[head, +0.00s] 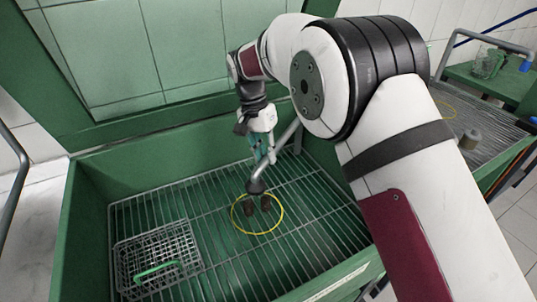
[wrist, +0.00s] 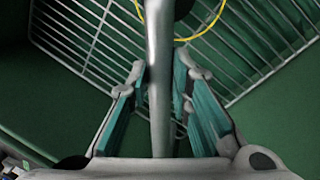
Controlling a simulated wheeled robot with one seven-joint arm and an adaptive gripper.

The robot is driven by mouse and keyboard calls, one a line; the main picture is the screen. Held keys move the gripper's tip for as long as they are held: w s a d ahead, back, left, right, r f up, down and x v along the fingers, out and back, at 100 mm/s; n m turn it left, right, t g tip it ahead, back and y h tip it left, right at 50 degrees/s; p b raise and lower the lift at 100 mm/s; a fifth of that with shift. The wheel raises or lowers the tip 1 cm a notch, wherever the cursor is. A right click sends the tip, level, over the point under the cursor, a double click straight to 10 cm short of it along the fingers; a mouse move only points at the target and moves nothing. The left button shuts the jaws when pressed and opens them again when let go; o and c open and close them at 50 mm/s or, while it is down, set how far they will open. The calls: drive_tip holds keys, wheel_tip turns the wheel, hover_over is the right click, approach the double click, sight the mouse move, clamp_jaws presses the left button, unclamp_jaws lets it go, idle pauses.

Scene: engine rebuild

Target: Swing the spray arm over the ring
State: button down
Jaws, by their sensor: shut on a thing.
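The spray arm is a grey metal tube (wrist: 160,100) with a dark nozzle (head: 256,187) at its lower end. My gripper (head: 263,150) is shut on the tube; in the wrist view its teal-padded fingers (wrist: 163,72) lie on both sides of it. The yellow ring (head: 281,219) lies on the grate. In the head view the nozzle overlaps the ring's far edge, with small dark parts (head: 266,203) inside the ring. In the wrist view, part of the ring (wrist: 208,28) shows around the tube's far end. The nozzle's height above the grate is unclear.
The green basin (head: 85,220) has raised walls around a wire grate (head: 205,240). A wire basket (head: 130,254) with a green handle stands at the front left of the grate. Another bench (head: 510,88) with a rack is at the right. The grate's middle front is clear.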

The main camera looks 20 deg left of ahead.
drive_tip(key=shift+a+r, duration=0.1)
drive_tip(key=shift+a, duration=0.2)
drive_tip(key=c, duration=1.4)
unclamp_jaws()
drive_tip(key=shift+c, duration=0.2)
drive_tip(key=shift+d, duration=0.15)
